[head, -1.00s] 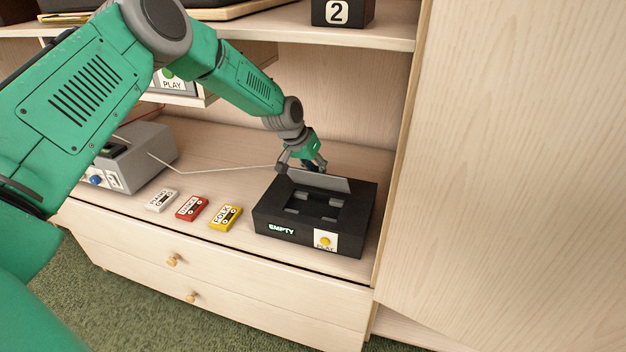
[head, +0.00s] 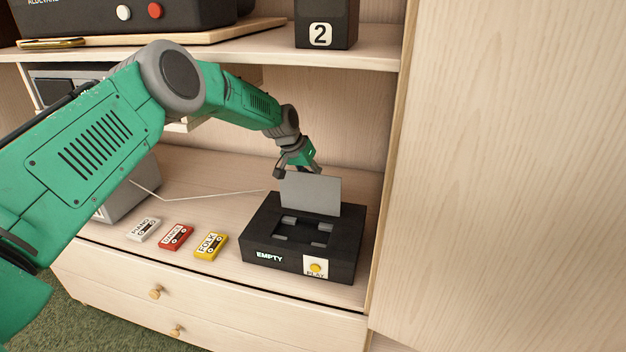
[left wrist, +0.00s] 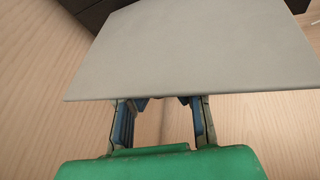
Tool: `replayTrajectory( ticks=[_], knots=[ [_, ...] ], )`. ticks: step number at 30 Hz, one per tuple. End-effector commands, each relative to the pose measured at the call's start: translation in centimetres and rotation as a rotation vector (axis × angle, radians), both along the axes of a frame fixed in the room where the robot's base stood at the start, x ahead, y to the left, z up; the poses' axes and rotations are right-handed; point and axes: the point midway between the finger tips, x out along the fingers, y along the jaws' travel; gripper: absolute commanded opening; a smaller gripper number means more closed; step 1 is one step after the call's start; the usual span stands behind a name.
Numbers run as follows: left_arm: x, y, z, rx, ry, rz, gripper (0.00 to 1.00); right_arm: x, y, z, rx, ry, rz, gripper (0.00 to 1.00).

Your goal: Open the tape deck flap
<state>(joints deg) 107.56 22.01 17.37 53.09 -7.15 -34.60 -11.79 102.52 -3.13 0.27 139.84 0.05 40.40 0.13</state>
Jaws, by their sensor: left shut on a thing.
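The black tape deck (head: 345,262) sits on the lower surface of the cabinet, with "EMPTY" lit on its front and a yellow PLAY button (head: 315,268). Its grey flap (head: 312,196) stands nearly upright at the back of the deck, and the bay in front of it is uncovered with no cassette in it. My left gripper (head: 298,170) is at the flap's upper left edge, shut on it. In the left wrist view the flap (left wrist: 195,50) covers the fingertips of the gripper (left wrist: 165,104). My right gripper is not in view.
Piano (head: 143,229), red dance (head: 176,237) and yellow folk (head: 210,246) cassettes lie left of the deck. A grey device (head: 130,195) stands farther left, partly behind my arm. A shelf (head: 270,52) with a black "2" box (head: 326,22) hangs above; a cabinet side (head: 500,150) closes the right.

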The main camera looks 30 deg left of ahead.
Motion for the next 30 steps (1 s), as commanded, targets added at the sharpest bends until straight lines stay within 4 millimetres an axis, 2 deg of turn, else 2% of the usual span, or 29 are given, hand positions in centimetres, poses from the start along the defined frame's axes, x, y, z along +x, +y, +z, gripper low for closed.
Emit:
replayTrajectory(
  ticks=[1, 11, 12, 14, 15, 25, 30],
  knots=[
    [0.7, 0.7, 1.0, 0.007, -0.026, 0.009, 0.00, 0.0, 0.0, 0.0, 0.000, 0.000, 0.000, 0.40],
    [0.7, 0.8, 1.0, 0.008, -0.026, 0.009, 0.00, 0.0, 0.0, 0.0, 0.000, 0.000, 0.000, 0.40],
    [0.7, 0.8, 1.0, 0.008, -0.025, 0.010, 0.14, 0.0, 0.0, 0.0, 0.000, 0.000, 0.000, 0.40],
    [0.6, 0.7, 1.0, 0.007, -0.023, 0.010, 0.35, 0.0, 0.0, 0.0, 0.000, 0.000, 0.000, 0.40],
    [0.6, 0.7, 0.9, 0.007, -0.021, 0.009, 0.39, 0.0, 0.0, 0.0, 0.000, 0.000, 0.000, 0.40],
    [0.4, 0.3, 0.4, 0.005, -0.011, 0.005, 0.39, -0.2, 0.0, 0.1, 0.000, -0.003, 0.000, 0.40],
    [-0.7, -0.1, 0.7, 0.003, -0.009, 0.002, 0.39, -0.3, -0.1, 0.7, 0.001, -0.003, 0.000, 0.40]
  ],
)
